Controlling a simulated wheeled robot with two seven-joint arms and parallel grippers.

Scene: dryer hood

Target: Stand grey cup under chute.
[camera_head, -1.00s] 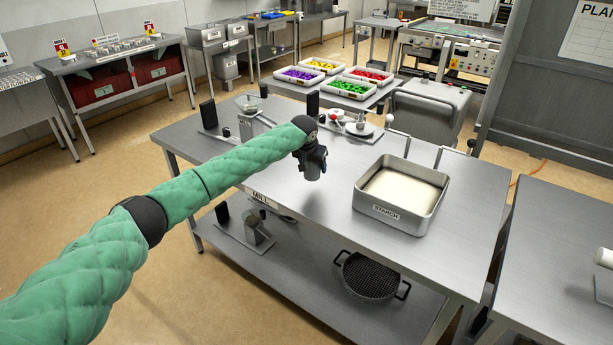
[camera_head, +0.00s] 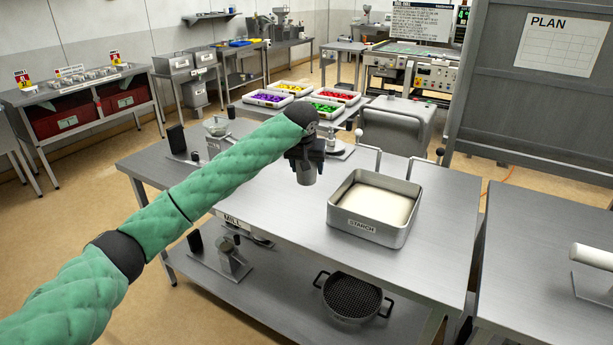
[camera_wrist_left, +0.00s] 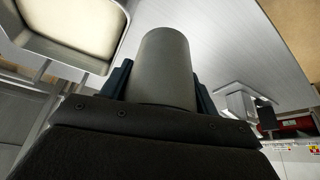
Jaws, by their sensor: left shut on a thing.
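My left gripper (camera_head: 304,164) points down over the table with its fingers shut on the grey cup (camera_head: 305,178). The cup hangs above the table top, left of the starch tray. In the left wrist view the plain grey cup (camera_wrist_left: 165,62) stands between the two dark fingers. A mill with a clear hopper (camera_head: 216,127) stands at the back left of the table. Its lower part and any chute are hidden behind my green left arm. My right gripper is not in view.
A metal tray labelled STARCH (camera_head: 374,213) holds white powder. The table top (camera_head: 268,205) in front of the cup is clear. A second mill-like device (camera_head: 229,258) and a round dark sieve (camera_head: 352,297) are on the lower shelf. Trays of coloured pieces (camera_head: 338,95) stand behind.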

